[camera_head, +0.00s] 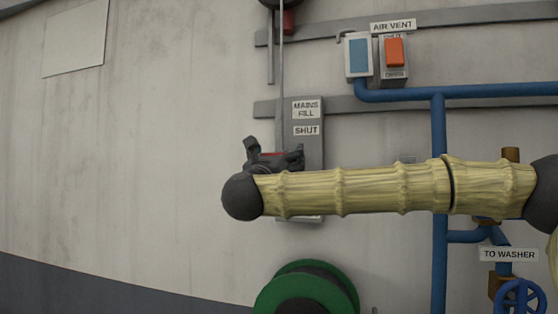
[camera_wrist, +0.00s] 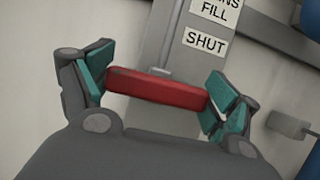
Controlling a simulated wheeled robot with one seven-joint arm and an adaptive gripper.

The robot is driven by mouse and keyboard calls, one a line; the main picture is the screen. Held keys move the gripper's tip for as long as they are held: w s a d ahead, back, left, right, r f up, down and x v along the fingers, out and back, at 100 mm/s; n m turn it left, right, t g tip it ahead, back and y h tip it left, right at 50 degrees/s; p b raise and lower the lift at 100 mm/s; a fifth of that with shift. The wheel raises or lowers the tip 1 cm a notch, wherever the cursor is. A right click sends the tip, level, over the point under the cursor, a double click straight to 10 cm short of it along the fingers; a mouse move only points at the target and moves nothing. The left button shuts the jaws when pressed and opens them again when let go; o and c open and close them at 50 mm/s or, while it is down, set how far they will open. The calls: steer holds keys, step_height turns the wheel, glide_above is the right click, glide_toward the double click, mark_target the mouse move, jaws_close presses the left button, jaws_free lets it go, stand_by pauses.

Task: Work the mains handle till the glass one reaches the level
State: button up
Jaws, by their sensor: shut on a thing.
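The red mains handle (camera_wrist: 157,88) crosses between the teal finger pads of my gripper (camera_wrist: 160,84) in the wrist view, and my gripper is shut on it. In the head view a small strip of the red handle (camera_head: 272,154) shows at my dark gripper (camera_head: 275,158). The handle sits on a grey plate (camera_head: 316,145) labelled MAINS FILL and SHUT. My arm hides the plate's lower part. I cannot make out a glass or a level mark.
A white box with a blue face (camera_head: 358,56) and an orange switch (camera_head: 394,52) sit under the AIR VENT label. Blue pipes (camera_head: 438,130) run at right. A green reel (camera_head: 308,290) is below my arm.

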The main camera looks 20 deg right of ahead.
mark_target(279, 152)
steer(key=shift+o, duration=0.2)
steer(key=shift+d+r+b, duration=0.1)
steer(key=shift+r+b, duration=0.55)
steer(key=shift+r, duration=1.15)
steer(key=o, duration=1.2)
steer(key=shift+f, duration=0.15)
steer(key=shift+s+a+f, duration=0.1)
steer(key=shift+s+a, duration=0.05)
steer(key=shift+a, duration=0.05)
steer(key=v, duration=1.1)
steer(key=shift+s, duration=0.3)
